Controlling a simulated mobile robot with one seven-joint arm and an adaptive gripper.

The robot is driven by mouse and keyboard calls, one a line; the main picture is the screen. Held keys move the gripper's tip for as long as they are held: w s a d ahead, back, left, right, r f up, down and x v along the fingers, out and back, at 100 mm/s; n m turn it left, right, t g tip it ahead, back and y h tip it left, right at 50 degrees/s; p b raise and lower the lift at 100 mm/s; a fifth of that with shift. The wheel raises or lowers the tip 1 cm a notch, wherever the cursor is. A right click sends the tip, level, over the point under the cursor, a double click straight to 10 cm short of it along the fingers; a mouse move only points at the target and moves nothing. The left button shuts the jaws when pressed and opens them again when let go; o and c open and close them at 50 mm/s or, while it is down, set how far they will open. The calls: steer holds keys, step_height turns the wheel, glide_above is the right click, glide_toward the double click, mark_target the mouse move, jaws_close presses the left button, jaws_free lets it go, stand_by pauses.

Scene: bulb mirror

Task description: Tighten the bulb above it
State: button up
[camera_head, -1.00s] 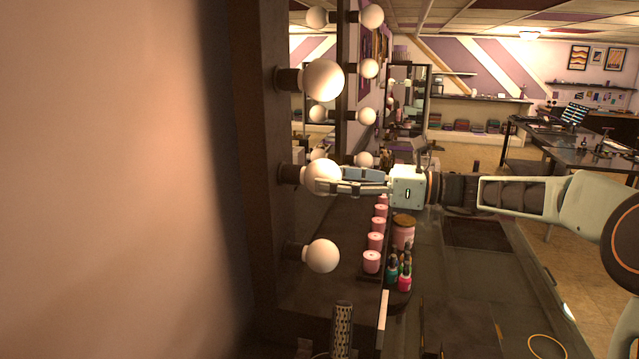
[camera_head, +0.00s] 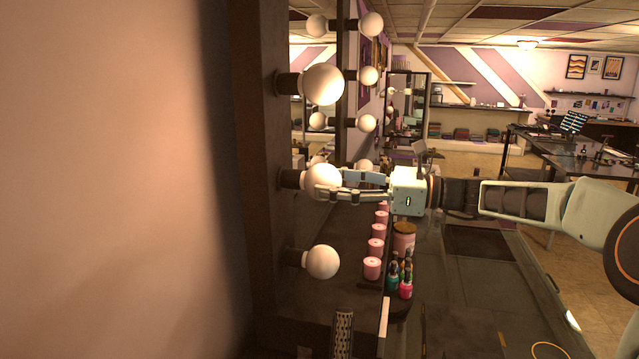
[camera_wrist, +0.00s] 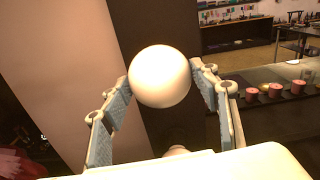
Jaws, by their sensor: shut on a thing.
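A round white bulb (camera_head: 321,181) sits in a dark socket in the middle of the near row on the mirror frame (camera_head: 262,215). My gripper (camera_head: 335,184) reaches it from the right and is shut on it, with one finger on either side. In the wrist view the bulb (camera_wrist: 160,76) lies between the two fingertips of my gripper (camera_wrist: 160,84). Its socket is hidden behind it in that view. Another bulb (camera_head: 323,84) is above it and one more (camera_head: 322,262) is below it, both in sockets on the same frame.
Several pink candles (camera_head: 376,247) stand on the counter below my gripper, with a pink jar (camera_head: 404,236) and nail polish bottles (camera_head: 405,288) beside them. A perforated cylinder (camera_head: 343,330) is at the bottom. More bulbs (camera_head: 368,75) show farther back.

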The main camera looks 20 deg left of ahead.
steer(key=shift+r+m+p, duration=0.1)
steer(key=shift+m+p, duration=0.6)
steer(key=shift+p, duration=0.8)
steer(key=shift+m+p, duration=0.6)
steer(key=shift+m, duration=0.6)
steer(key=o, duration=1)
steer(key=d, duration=0.6)
steer(key=shift+w, duration=0.15)
